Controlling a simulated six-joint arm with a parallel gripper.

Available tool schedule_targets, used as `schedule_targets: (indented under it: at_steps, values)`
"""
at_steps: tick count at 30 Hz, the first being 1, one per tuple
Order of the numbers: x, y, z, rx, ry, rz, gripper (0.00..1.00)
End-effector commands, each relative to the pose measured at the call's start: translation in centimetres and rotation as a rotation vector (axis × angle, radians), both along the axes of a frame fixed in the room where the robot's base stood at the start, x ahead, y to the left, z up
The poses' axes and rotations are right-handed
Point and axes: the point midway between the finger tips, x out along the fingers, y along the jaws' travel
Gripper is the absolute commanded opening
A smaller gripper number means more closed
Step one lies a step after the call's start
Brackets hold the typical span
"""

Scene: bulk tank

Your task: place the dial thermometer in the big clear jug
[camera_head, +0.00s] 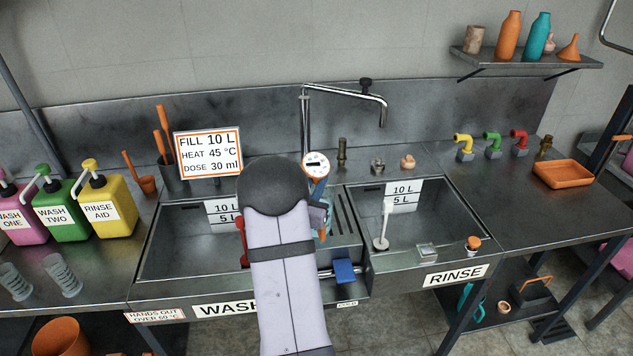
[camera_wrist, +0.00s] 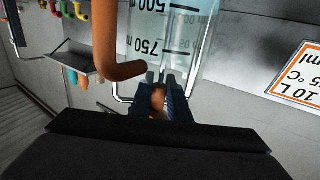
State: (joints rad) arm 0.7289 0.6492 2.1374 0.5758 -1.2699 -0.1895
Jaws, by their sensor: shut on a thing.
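The dial thermometer (camera_head: 316,163) shows its round white face and orange rim in the head view, just above my gripper (camera_head: 318,184). My gripper is shut on it. In the wrist view my gripper (camera_wrist: 160,95) has a small orange part of the thermometer (camera_wrist: 158,99) between its fingers. Right behind it in that view is the clear jug (camera_wrist: 160,48) with 500 and 750 marks, seen upside down. A curved orange bar, apparently the jug's handle, runs down its left side. In the head view my arm hides most of the jug's area. The thermometer's stem cannot be made out.
The wash basin (camera_head: 180,275) lies left of my arm and the rinse basin (camera_head: 440,235) right of it. A swivel tap (camera_head: 345,88) stands behind. The fill sign (camera_head: 208,152) is left of my gripper. Three pump bottles stand at the far left.

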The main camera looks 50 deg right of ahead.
Motion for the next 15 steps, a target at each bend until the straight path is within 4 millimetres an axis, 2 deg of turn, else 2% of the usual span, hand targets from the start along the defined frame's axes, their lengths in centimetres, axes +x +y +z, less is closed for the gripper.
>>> schedule_targets:
  at_steps: [5, 6, 7, 15]
  values:
    - [0.02, -0.02, -0.34, -0.003, -0.001, 0.000, 0.00]
    - [-0.01, 0.00, -0.28, 0.000, 0.000, 0.000, 0.25]
    - [-0.01, 0.00, -0.27, 0.000, 0.000, 0.000, 0.33]
    - [-0.01, 0.01, -0.26, 0.000, 0.001, 0.000, 0.35]
